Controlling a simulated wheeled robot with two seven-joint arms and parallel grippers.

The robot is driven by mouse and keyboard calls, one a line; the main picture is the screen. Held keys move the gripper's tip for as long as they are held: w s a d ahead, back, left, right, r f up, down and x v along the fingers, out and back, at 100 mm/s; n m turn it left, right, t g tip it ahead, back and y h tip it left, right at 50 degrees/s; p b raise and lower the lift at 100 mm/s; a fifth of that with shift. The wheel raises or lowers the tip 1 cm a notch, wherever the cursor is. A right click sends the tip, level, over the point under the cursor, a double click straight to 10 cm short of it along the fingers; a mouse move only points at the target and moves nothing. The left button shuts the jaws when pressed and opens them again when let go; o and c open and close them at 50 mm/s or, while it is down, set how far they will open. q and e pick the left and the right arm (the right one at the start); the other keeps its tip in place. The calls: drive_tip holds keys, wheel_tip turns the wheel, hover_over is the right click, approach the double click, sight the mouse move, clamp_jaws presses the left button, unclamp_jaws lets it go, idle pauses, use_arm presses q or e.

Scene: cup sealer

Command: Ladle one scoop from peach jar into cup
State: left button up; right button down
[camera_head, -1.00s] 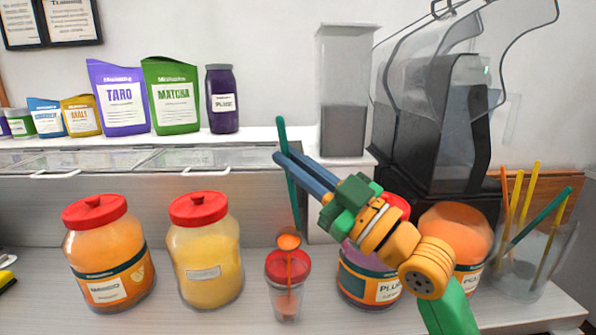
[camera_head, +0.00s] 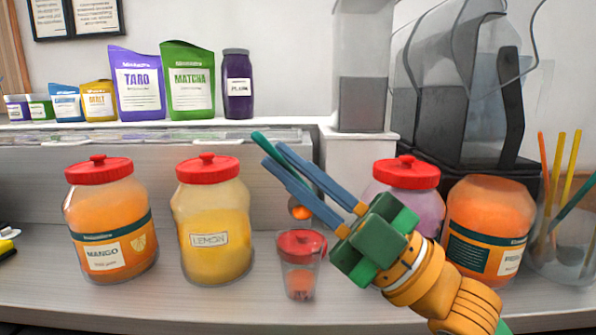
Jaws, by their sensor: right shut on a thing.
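My right gripper (camera_head: 280,170) is shut on the teal handle of a ladle (camera_head: 260,139). The ladle's small round bowl (camera_head: 300,209) hangs above the cup and shows orange; how much it holds I cannot tell. The clear cup (camera_head: 301,266) stands upright on the counter, with red at its top and orange in its lower part. The peach jar (camera_head: 489,225), with orange contents, a dark green label and no red lid on top, stands at right; my right gripper and arm partly cover it. My left gripper is not in view.
Red-lidded mango (camera_head: 110,225) and lemon (camera_head: 212,225) jars stand at left. A red-lidded purple jar (camera_head: 405,185) is partly behind my gripper. A clear container of colored sticks (camera_head: 560,250) stands far right. The counter (camera_head: 190,305) is clear in front.

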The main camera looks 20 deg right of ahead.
drive_tip(key=s+a+f+n+g+y+b, duration=0.2)
drive_tip(key=s+f+n+g+y+b, duration=0.1)
drive_tip(key=f+n+g+b, duration=0.2)
wheel_tip(320, 180, down, 2)
drive_tip(key=n+b, duration=0.1)
drive_tip(key=n, duration=0.2)
drive_tip(key=shift+s+f+y, duration=0.25)
drive_tip(key=shift+s+y, duration=0.05)
drive_tip(key=shift+s, duration=0.1)
drive_tip(key=shift+r, duration=0.1)
